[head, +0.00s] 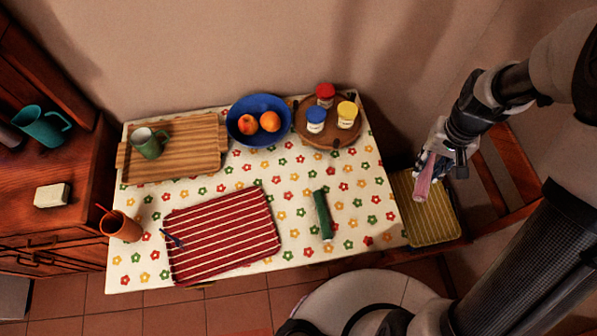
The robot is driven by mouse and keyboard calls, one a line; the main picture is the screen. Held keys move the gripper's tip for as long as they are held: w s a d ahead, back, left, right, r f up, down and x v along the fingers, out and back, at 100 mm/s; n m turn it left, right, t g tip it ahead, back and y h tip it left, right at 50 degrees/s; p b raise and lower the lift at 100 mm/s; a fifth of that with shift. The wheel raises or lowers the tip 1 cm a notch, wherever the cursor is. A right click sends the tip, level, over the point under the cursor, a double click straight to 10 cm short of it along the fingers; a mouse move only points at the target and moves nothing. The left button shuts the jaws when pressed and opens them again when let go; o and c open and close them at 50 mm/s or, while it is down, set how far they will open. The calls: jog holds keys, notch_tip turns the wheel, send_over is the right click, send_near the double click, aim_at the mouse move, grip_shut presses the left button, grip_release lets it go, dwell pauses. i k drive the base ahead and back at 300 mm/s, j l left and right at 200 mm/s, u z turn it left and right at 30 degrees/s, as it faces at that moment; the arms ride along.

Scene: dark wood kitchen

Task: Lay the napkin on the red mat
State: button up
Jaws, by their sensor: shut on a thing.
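The red mat (222,237) with white stripes lies flat on the flowered tablecloth, at the front left of the table. A narrow pink strip (424,187), seemingly the folded napkin, hangs from my gripper (431,165). My gripper is shut on it, off the table's right side, above a yellow striped surface (437,228). The mat is well to the left of my gripper. A small dark blue utensil (172,238) lies over the mat's left edge.
A dark green roll (322,215) lies right of the mat. Behind are a wooden tray (190,165) with a green mug (150,145), a blue fruit bowl (240,132) and a round board (327,138) with jars. An orange cup (122,227) stands at the left.

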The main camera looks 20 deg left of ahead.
aim_at(233, 229)
jog(key=k+j, duration=0.15)
jog(key=j, duration=0.2)
jog(key=k+j, duration=0.15)
jog(key=j, duration=0.15)
jog(key=k+j, duration=0.15)
jog(key=j, duration=0.2)
jog(key=k+j, duration=0.15)
jog(key=j, duration=0.2)
jog(key=k+j, duration=0.15)
jog(key=j, duration=0.15)
